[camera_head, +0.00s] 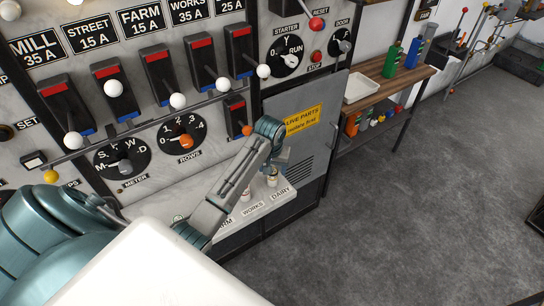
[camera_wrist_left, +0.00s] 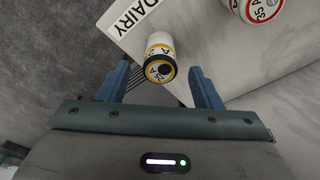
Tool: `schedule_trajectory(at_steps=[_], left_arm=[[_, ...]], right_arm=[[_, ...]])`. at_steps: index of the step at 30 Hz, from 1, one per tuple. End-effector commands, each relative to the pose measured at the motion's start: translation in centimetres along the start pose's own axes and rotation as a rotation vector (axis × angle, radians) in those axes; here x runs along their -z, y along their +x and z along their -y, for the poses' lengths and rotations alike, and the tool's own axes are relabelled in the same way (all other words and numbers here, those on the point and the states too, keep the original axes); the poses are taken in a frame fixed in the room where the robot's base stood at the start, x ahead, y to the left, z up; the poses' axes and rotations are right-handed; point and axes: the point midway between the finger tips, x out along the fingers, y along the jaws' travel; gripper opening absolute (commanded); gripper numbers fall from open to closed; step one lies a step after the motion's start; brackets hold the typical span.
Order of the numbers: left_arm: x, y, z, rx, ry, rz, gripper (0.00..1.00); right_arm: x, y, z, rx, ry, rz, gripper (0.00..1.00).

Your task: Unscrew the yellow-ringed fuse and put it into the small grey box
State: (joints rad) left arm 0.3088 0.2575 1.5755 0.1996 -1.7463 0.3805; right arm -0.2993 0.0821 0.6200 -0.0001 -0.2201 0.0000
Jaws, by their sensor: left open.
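The yellow-ringed fuse (camera_wrist_left: 160,58) stands on the pale ledge by the DAIRY label in the left wrist view. It has a white body, a yellow band and a dark end marked with an A. My left gripper is open, its two blue fingers (camera_wrist_left: 160,84) on either side of the fuse, with gaps visible. In the head view my left gripper (camera_head: 277,164) is over the ledge's DAIRY end, and the fuse (camera_head: 272,180) shows only partly below it. I cannot make out a small grey box for certain. My right gripper is not in view.
A red-ringed fuse (camera_wrist_left: 263,8) stands nearby on the same ledge. The switch panel with levers and dials (camera_head: 180,100) rises behind my left arm. A grey cabinet door (camera_head: 312,120) is just beyond. A wooden bench (camera_head: 385,88) bears a pale tray (camera_head: 362,89).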

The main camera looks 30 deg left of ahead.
Motion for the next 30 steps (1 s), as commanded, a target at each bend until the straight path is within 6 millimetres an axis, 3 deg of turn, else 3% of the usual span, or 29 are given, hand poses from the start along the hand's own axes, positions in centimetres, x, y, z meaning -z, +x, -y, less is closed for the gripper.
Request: schedule_trajectory(at_steps=[6, 16, 23, 24, 25, 30], left_arm=[[0.0, 2.0, 0.0, 0.0, 0.001, 0.0, 0.59], [0.0, 2.3, 0.0, 0.0, 0.001, -0.001, 0.59], [0.0, 2.3, 0.0, 0.0, 0.001, -0.001, 0.14], [0.0, 2.3, 0.0, 0.0, 0.001, -0.001, 0.1], [0.0, 2.3, 0.0, 0.0, 0.001, -0.001, 0.29], [0.0, 2.3, 0.0, 0.0, 0.001, -0.001, 0.0]], right_arm=[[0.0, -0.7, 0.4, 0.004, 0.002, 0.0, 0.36], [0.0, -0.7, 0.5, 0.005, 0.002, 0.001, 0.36], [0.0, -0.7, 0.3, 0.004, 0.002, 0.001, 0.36], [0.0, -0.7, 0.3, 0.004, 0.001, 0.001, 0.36], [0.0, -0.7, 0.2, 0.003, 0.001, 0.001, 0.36], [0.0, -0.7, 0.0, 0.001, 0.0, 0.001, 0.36]])
